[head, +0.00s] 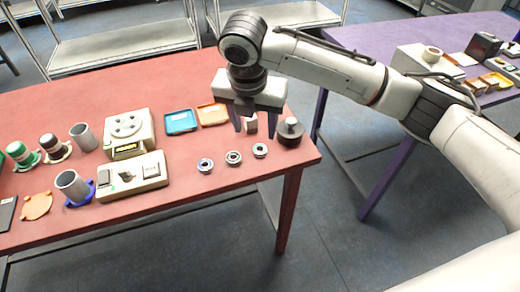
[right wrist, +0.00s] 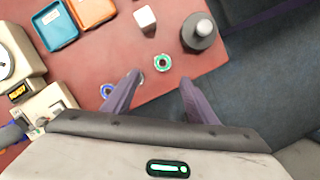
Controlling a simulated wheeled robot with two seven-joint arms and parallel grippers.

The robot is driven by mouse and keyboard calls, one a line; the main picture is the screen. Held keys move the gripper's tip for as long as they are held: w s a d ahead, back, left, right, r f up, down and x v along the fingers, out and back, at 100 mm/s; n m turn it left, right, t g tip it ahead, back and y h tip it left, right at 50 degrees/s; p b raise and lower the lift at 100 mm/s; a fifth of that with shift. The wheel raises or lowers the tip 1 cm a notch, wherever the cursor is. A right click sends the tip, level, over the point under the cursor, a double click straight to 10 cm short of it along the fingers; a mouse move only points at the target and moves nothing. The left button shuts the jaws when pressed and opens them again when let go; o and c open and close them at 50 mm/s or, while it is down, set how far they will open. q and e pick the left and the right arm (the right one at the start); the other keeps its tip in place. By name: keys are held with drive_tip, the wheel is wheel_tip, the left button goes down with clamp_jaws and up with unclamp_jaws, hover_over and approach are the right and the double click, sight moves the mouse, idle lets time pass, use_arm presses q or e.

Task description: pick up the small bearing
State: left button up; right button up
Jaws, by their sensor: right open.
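Three small ring-shaped bearings lie in a row near the front right edge of the red table: one with a blue ring (head: 205,165), one with a dark rim (head: 233,158) and one with a green ring (head: 260,150). They look close in size, so I cannot tell which is the small one. My right gripper (head: 255,125) is open and empty above the table, pointing down. In the right wrist view, the green bearing (right wrist: 162,63) shows just beyond the gap between the fingertips. The blue one (right wrist: 107,91) is left of the left finger, which partly hides the middle one.
A grey weight-like cylinder (head: 290,132) and a white cube (head: 251,124) stand close behind the bearings. Blue (head: 180,122) and orange (head: 212,115) trays lie farther back. A beige device (head: 133,174) stands left. The table's right edge is near.

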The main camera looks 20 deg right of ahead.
hover_over(260, 150)
drive_tip(key=f, duration=0.2)
drive_tip(key=s+f, duration=0.1)
drive_tip(key=shift+a+f, duration=0.35)
drive_tip(key=shift+f, duration=0.05)
drive_tip(key=shift+s+x, duration=0.15)
drive_tip(key=shift+x, duration=1.25)
drive_tip(key=shift+s+x, duration=0.15)
drive_tip(key=shift+x, duration=1.2)
drive_tip(key=shift+a+f, duration=0.1)
drive_tip(key=shift+a, duration=0.05)
drive_tip(key=shift+c, duration=0.3)
drive_tip(key=c, duration=1.1)
